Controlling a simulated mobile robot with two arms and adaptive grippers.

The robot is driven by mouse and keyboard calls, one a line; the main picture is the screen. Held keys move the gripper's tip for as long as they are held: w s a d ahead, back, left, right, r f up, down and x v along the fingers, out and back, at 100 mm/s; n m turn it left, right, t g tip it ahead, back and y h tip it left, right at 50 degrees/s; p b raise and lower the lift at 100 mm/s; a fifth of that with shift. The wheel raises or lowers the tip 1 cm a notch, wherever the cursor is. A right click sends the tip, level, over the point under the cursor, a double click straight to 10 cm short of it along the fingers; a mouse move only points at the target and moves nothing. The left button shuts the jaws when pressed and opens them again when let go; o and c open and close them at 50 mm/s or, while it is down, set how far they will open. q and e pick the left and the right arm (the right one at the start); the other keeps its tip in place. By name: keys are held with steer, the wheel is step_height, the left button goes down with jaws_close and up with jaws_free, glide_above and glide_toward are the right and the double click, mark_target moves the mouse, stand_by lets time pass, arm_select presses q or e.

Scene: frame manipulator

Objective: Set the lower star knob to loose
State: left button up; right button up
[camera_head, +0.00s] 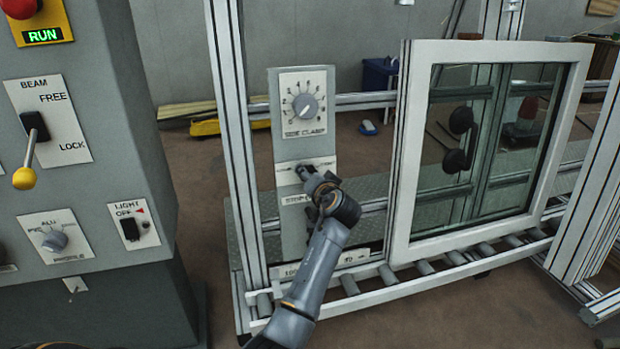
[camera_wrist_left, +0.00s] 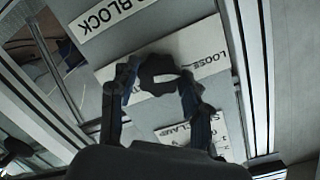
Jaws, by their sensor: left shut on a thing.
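The dark star knob (camera_wrist_left: 157,72) shows in the left wrist view between the two fingers, on a white plate with the word LOOSE (camera_wrist_left: 207,58). In the head view this white plate (camera_head: 287,174) is on the grey panel (camera_head: 327,150), below the SIDE CLAMP dial (camera_head: 305,105). My left gripper (camera_head: 312,178) reaches up from below. It also shows in the left wrist view (camera_wrist_left: 158,88), with a finger on each side of the knob, shut on it. The gripper hides much of the knob in the head view. Its exact turn is hard to read. My right gripper is not in view.
A white-framed window (camera_head: 404,150) stands on a roller track (camera_head: 420,270) right of the panel. An aluminium upright (camera_head: 232,130) is close on its left. A grey control cabinet (camera_head: 110,100) with levers and a yellow-ended handle (camera_head: 24,178) stands at the far left.

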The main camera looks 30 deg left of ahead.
arm_select(q)
steer(key=shift+f, duration=0.15)
steer(key=o, duration=1.1)
steer(key=shift+o, duration=0.2)
steer(key=v, duration=0.7)
steer(key=shift+s+d, duration=0.2)
